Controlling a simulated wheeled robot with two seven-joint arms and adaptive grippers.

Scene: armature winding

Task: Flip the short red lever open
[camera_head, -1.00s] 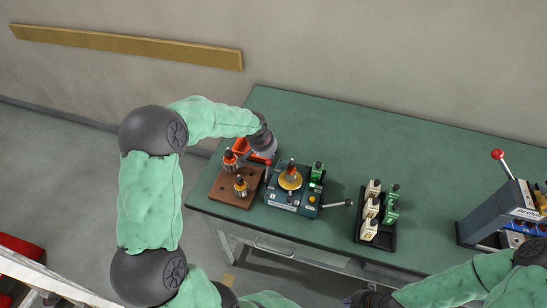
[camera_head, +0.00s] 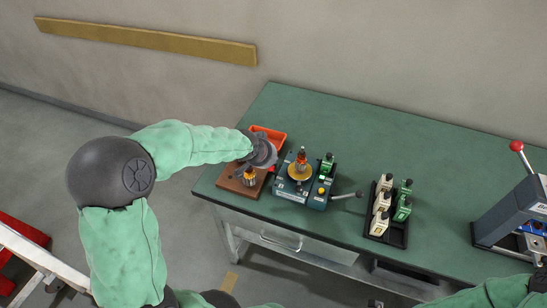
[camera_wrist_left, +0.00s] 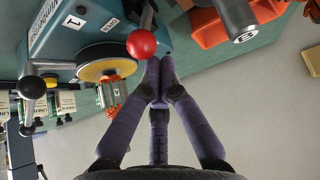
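The winding machine (camera_head: 291,190) stands on the table with a yellow disc and an armature on top. In the left wrist view, the short lever's red ball (camera_wrist_left: 142,43) hangs on a dark stem from the blue-grey machine body (camera_wrist_left: 75,30). My left gripper (camera_wrist_left: 160,75) has its purple fingertips together just right of and below the red ball, with nothing between them. Whether they touch the ball I cannot tell. In the head view this gripper (camera_head: 263,155) is left of the machine and hides the red lever. My right gripper is almost wholly outside the frame.
A wooden block (camera_head: 232,186) with an armature and an orange-red bin (camera_head: 277,136) lie close to my left gripper. A longer lever (camera_head: 346,195) sticks out right of the machine. A black rack (camera_head: 396,236) and a press (camera_head: 510,212) stand farther right. The table's back is clear.

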